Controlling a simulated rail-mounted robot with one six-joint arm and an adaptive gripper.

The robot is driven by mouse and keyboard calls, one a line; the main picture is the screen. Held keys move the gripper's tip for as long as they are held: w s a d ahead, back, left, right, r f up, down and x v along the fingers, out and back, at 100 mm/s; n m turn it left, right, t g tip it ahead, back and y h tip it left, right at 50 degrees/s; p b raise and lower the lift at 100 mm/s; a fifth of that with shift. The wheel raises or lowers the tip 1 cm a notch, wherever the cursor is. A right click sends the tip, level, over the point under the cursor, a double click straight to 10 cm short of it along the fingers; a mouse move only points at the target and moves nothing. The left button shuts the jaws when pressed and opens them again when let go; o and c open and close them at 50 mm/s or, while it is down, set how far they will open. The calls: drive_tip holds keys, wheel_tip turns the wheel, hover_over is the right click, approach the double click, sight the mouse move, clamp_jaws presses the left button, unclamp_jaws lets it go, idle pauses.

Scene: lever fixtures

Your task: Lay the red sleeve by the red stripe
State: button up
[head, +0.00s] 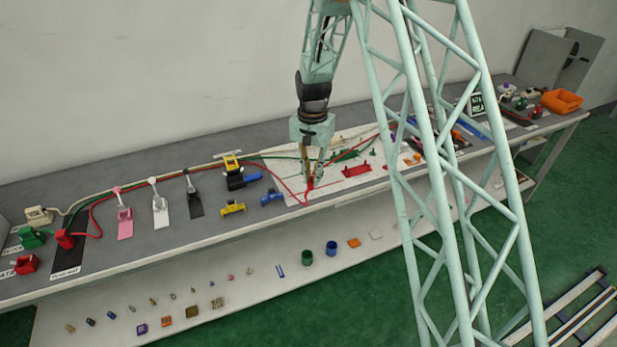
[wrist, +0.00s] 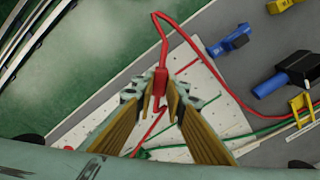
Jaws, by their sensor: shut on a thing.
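My gripper (head: 311,180) is over the front left part of the white board (head: 350,181). In the wrist view my gripper (wrist: 161,97) is shut on the red sleeve (wrist: 160,80), which sits between the fingertips on a red cable (wrist: 163,30). The sleeve also shows as a small red piece (head: 310,184) in the head view. A thin red stripe (wrist: 186,67) shows on the board beside the sleeve in the wrist view. I cannot tell whether the sleeve touches the board.
A green cable (wrist: 240,134) crosses the board. A red block (head: 356,170) lies on the board to the right. The bench's front edge is close.

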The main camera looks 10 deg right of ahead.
drive_tip(key=shift+w+f, duration=0.15)
drive_tip(key=shift+w, duration=0.95)
drive_tip(key=shift+w+f, duration=0.1)
drive_tip(key=shift+w, duration=1)
drive_tip(key=shift+w, duration=0.1)
drive_tip(key=shift+w, duration=0.25)
drive_tip(key=shift+f+b, duration=0.45)
drive_tip(key=shift+f, duration=1.3)
drive_tip(key=shift+f, duration=0.25)
drive_tip(key=o, duration=0.7)
drive_tip(key=shift+o, duration=0.4)
drive_tip(key=shift+r, duration=0.1)
